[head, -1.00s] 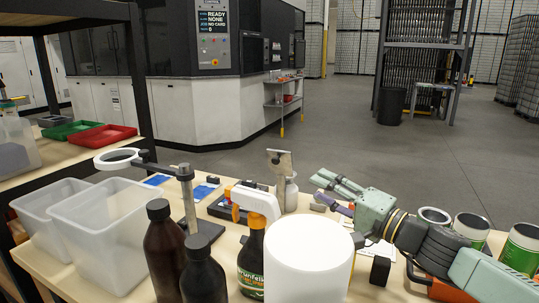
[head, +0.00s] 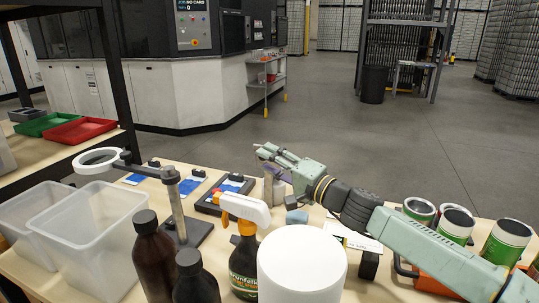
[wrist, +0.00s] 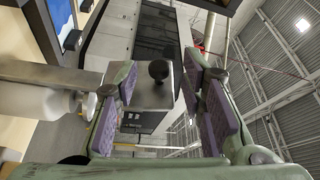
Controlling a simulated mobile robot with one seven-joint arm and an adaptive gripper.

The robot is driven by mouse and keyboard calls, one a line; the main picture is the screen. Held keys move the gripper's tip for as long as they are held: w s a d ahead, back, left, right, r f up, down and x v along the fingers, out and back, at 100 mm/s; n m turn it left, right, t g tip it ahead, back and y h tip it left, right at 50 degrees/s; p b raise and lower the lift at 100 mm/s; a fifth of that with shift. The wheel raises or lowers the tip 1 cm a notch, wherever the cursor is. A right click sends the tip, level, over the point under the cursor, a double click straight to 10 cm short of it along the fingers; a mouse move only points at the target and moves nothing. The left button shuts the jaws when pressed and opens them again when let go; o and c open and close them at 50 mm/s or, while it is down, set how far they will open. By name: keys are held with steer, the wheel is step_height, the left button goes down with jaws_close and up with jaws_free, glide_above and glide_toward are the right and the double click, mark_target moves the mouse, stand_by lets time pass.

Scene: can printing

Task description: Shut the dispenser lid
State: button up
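The dispenser (head: 273,190) is a small pale bottle standing on the table behind the spray bottle, partly covered by my gripper. Its lid cannot be made out in the head view now. In the wrist view the pale dispenser body (wrist: 38,101) lies at the left. A grey metal plate with a black ball knob (wrist: 158,70), which looks like the raised lid, shows between my fingers. My gripper (head: 262,150) is at the dispenser's top. In the wrist view its purple-padded fingers (wrist: 165,100) are apart, one on each side of the plate. Contact cannot be told.
A spray bottle (head: 243,215), brown bottles (head: 152,255) and a white cylinder (head: 302,270) crowd the front. A magnifier stand (head: 174,205) and clear bins (head: 90,240) are at left. Green cans (head: 507,241) stand at right. Open floor lies behind the table.

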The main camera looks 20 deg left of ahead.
steer(key=shift+w+a, duration=0.15)
steer(key=shift+a, duration=0.15)
steer(key=shift+c, duration=0.4)
jaws_close()
steer(key=shift+f, duration=0.1)
